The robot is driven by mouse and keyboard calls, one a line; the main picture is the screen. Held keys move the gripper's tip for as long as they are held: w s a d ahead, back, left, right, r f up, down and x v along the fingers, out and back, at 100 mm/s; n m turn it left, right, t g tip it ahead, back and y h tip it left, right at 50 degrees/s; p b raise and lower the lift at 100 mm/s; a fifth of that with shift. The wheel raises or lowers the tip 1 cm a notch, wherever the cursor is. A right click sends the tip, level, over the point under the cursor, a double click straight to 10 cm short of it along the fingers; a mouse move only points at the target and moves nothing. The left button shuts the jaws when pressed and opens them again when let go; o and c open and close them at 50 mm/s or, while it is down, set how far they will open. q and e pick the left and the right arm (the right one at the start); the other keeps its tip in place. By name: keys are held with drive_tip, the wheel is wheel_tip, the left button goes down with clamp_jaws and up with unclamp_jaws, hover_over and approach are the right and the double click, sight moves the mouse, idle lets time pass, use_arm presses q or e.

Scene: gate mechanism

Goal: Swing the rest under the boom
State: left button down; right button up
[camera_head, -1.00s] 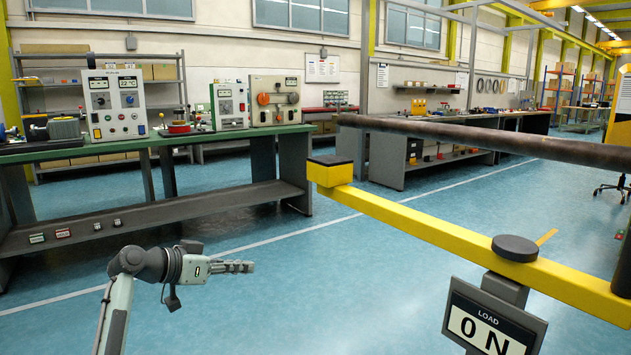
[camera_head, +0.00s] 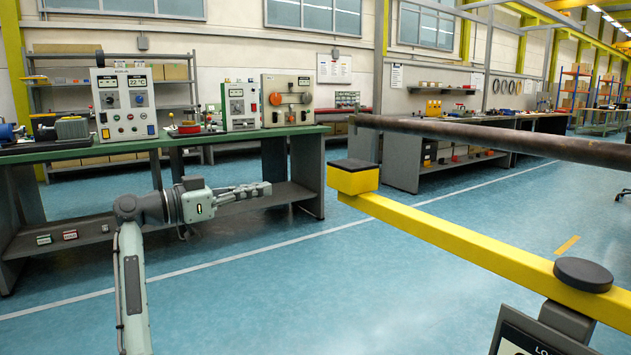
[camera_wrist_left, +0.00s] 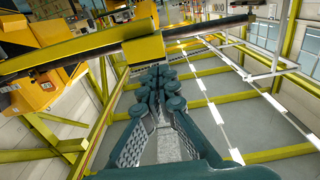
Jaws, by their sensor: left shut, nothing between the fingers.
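The rest is a long yellow arm (camera_head: 455,237) with a black-topped block (camera_head: 353,180) at its free end and a dark pivot disc (camera_head: 583,274) at the right. The boom is a brown round bar (camera_head: 500,136) crossing above the arm, its left end above the block in the picture. Whether the block lies directly under it cannot be told. My left gripper (camera_head: 268,188) is shut and empty, left of the block and apart from it in the head view. In the left wrist view its fingertips (camera_wrist_left: 158,76) point at the yellow block (camera_wrist_left: 144,49). My right gripper does not show.
A green-topped bench (camera_head: 120,150) with control boxes stands behind my left arm. A display sign (camera_head: 530,340) hangs below the pivot, cut off by the frame. The blue floor (camera_head: 260,280) between my gripper and the arm is clear.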

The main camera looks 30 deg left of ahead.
sight(328, 178)
use_arm(q)
drive_tip(key=p+x, duration=0.2)
drive_tip(key=x, duration=1.1)
drive_tip(key=shift+w+p, duration=0.1)
drive_tip(key=shift+p, duration=0.2)
drive_tip(key=shift+w+d, duration=0.25)
drive_tip(key=shift+w, duration=0.2)
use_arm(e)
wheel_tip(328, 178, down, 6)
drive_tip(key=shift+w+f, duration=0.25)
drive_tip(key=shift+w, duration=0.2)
use_arm(q)
drive_tip(key=shift+w, duration=0.1)
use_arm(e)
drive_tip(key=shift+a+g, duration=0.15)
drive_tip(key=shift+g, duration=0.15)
